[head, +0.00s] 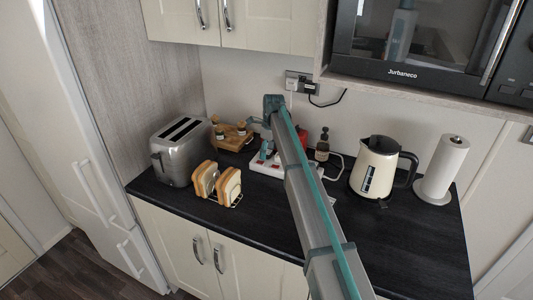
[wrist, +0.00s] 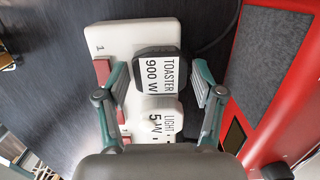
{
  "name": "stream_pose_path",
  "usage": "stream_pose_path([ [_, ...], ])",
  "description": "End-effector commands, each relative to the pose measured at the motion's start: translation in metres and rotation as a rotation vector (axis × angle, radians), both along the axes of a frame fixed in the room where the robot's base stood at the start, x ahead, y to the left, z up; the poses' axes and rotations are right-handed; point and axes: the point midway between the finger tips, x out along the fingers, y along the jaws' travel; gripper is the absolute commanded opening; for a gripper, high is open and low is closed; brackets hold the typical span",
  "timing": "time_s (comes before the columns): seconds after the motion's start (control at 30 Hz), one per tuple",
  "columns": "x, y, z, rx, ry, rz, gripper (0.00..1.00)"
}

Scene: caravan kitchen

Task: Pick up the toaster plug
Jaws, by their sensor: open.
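The toaster plug (wrist: 157,72) is black with a white label reading TOASTER 900 W. It sits in a white power strip (wrist: 113,40) marked 1, which also shows on the counter in the head view (head: 262,168). My gripper (wrist: 160,78) is open, with one finger on each side of the toaster plug. In the head view, my arm hides part of the strip and the toaster plug cannot be made out.
A white plug labelled LIGHT (wrist: 160,122) sits just below the toaster plug. A red object with a grey panel (wrist: 265,60) stands to the right. The head view shows the toaster (head: 180,150), toast rack (head: 217,184), kettle (head: 380,170) and paper roll (head: 442,170). The front counter is clear.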

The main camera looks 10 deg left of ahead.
Motion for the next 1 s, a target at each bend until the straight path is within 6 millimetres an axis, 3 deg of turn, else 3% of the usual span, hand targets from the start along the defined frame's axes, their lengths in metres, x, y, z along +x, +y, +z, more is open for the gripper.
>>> stream_pose_path([
  [0.2, 0.0, 0.0, -0.001, 0.0, 0.0, 0.0, 0.66],
  [0.5, 0.0, 0.0, 0.0, 0.0, 0.0, 0.0, 0.2],
  [0.77, 0.0, 0.0, 0.001, 0.001, -0.001, 0.0, 0.2],
  [1.0, 0.001, 0.001, 0.014, 0.001, -0.003, 0.001, 0.2],
])
